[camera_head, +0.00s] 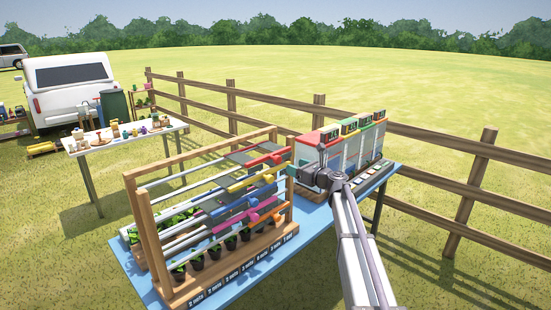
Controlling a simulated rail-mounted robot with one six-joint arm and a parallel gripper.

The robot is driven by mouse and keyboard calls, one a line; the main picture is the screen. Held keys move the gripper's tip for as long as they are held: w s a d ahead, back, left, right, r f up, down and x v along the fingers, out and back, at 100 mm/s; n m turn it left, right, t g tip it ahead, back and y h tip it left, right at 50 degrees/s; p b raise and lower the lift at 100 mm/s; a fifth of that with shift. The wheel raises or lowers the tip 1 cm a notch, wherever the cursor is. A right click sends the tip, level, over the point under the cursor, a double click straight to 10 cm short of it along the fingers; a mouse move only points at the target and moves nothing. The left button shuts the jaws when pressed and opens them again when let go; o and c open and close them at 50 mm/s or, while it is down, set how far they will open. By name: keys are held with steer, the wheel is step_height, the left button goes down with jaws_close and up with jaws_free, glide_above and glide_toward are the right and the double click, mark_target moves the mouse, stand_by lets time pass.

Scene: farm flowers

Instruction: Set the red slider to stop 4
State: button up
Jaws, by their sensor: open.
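The red slider (266,159) is on the upper rail of a wooden rack (158,240), near the rail's right end, with a dark net panel beside it. Yellow (250,182), blue (240,205) and magenta (245,219) sliders sit on rails below it, also toward the right. A row of stop labels (245,266) runs along the rack's front base; their small print is hard to read. My gripper (294,172) is open at the rack's right end, a little right of and lower in the picture than the red slider. Its fingers are small here, and contact cannot be told.
Several potted plants (198,262) stand inside the rack. A grey cabinet unit with coloured tops (350,150) stands behind my arm on the blue table (300,262). A wooden fence (460,190) runs behind. A white side table (130,139) with small items stands at left.

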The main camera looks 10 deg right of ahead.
mark_target(279, 160)
steer(key=x, duration=1)
steer(key=shift+a, duration=0.15)
steer(key=shift+c, duration=0.4)
jaws_close()
